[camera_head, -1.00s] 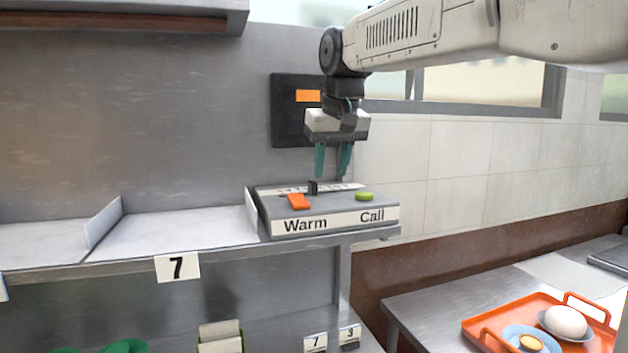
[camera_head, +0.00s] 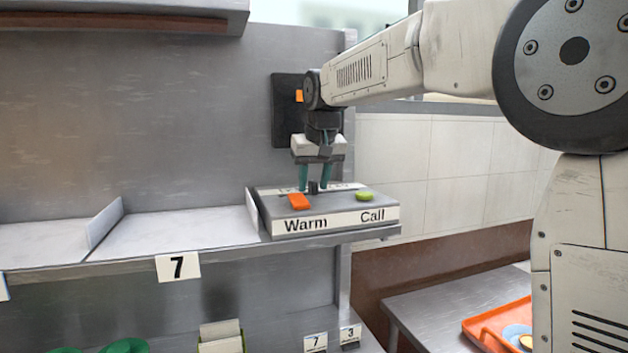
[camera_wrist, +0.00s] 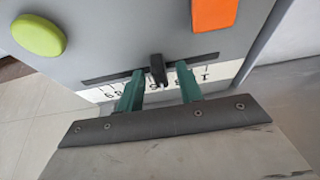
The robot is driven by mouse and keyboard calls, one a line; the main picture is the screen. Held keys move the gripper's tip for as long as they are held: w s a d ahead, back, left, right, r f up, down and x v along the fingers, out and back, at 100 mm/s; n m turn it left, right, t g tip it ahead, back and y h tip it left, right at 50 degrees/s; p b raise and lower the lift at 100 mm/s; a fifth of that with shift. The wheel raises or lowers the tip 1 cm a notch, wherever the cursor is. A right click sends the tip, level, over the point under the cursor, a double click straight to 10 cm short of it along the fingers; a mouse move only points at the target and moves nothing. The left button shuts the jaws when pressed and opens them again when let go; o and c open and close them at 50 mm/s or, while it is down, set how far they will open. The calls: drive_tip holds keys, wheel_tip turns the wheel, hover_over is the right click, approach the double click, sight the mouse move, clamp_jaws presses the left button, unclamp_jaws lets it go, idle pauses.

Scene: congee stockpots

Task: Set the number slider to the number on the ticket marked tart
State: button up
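The number slider's dark knob (camera_head: 313,187) stands up from the grey control box (camera_head: 345,209). In the wrist view the knob (camera_wrist: 158,68) sits in a dark slot near the middle of a white number strip (camera_wrist: 228,69), whose digits appear upside down and are partly hidden. My gripper (camera_head: 315,187) is open, with its green fingers on either side of the knob. In the wrist view gaps show between the knob and both fingers (camera_wrist: 161,80). I cannot read the word tart on any ticket.
The box has an orange Warm button (camera_head: 299,201) and a green Call button (camera_head: 364,196). A large 7 card (camera_head: 178,267) hangs on the shelf edge. Small cards 7 (camera_head: 314,342) and 3 (camera_head: 349,334) are below. An orange tray (camera_head: 484,325) is at lower right.

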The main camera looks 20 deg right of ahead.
clamp_jaws()
drive_tip(key=shift+d, duration=1.15)
unclamp_jaws()
drive_tip(key=v, duration=0.7)
drive_tip(key=shift+s+r, duration=0.25)
drive_tip(key=shift+r, duration=0.1)
